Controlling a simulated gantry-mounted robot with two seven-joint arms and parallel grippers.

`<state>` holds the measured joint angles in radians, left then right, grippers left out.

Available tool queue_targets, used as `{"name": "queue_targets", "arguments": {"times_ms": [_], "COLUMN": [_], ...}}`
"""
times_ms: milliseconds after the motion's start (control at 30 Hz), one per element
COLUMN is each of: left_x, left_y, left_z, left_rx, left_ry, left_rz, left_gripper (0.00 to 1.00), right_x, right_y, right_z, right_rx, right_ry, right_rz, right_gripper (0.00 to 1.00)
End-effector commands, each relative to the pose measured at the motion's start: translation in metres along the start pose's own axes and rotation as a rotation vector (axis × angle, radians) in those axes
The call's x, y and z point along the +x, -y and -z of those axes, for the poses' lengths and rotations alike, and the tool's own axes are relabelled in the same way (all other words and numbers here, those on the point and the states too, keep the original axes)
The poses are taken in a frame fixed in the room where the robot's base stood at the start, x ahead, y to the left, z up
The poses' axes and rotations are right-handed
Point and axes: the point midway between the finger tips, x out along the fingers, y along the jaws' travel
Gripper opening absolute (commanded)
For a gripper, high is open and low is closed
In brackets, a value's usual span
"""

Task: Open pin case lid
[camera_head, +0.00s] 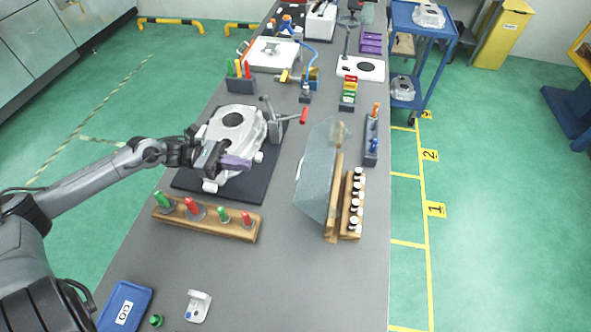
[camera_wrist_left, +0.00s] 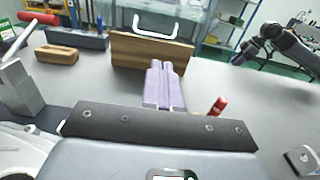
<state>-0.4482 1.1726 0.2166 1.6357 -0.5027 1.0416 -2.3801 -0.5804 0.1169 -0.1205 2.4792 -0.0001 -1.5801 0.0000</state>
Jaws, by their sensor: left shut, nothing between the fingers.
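The likely pin case is a wooden case (camera_head: 333,222) right of the bench middle, with a slanted grey translucent panel (camera_head: 316,172) that appears to be its lid. In the left wrist view its wooden front (camera_wrist_left: 130,52) lies ahead, with a white bar handle (camera_wrist_left: 154,27) above. A wooden rack (camera_head: 345,226) of several black-and-white pins stands on its right. My left gripper (camera_head: 238,163) is shut and empty, apart from the case, over the black mat. Its purple fingers (camera_wrist_left: 164,84) point towards the case. An arm at the upper right of the wrist view, probably my right, shows a small dark gripper (camera_wrist_left: 239,59).
A casting (camera_head: 233,125) with a red-handled clamp (camera_head: 303,116) sits on the mat (camera_head: 265,172) near the left gripper. A wooden block (camera_head: 238,229) of green and red pins stands in front. Bare bench lies between mat and case. A blue tray (camera_head: 140,292) is front left.

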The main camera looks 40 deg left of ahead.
Motion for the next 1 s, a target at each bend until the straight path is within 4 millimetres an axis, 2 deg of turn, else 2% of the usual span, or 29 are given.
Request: {"name": "queue_targets", "arguments": {"times_ms": [267, 667, 700, 1000], "left_x": [0.031, 0.099, 0.104, 0.123], "left_y": [0.004, 0.004, 0.004, 0.004], "left_z": [0.0, -0.002, -0.007, -0.026], "left_rx": [0.008, 0.009, 0.01, 0.006], "left_ry": [0.008, 0.009, 0.007, 0.005], "left_rz": [0.014, 0.012, 0.011, 0.011], "left_gripper": [0.0, 0.0, 0.0, 0.0], "right_x": [0.004, 0.007, 0.005, 0.001], "right_y": [-0.002, -0.001, -0.001, 0.0], "right_z": [-0.002, -0.003, -0.002, 0.0], "right_rx": [-0.007, -0.005, -0.004, 0.001], "right_ry": [0.0, -0.001, -0.001, -0.001], "right_rz": [-0.007, -0.005, -0.004, 0.0], "right_gripper": [0.43, 0.43, 0.43, 0.43]}}
